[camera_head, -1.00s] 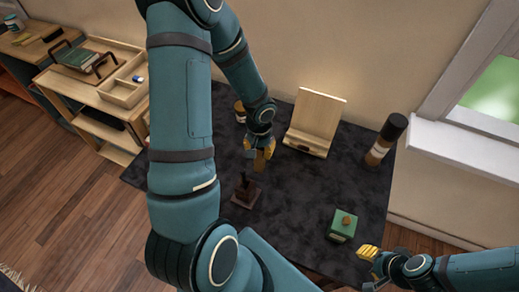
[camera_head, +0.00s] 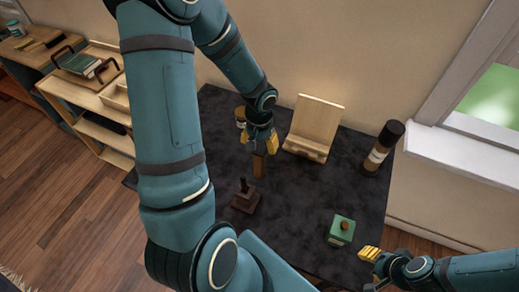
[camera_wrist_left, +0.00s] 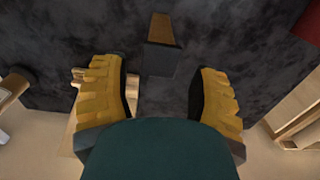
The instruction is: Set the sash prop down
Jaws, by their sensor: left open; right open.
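The sash prop appears to be the small brown wooden block (camera_head: 259,167) on the dark table top (camera_head: 300,205). My left gripper (camera_head: 261,140) is just above and behind it in the head view, with its yellow fingers apart. My right gripper (camera_head: 369,254) is open and empty at the table's right front edge.
A dark brown stamp-like object on a square base (camera_head: 244,197) stands in front of the block. A green box with a knob (camera_head: 341,229), a dark-capped bottle (camera_head: 382,146), a wooden stand (camera_head: 314,127) and a jar (camera_head: 240,116) are around. The table's middle right is clear.

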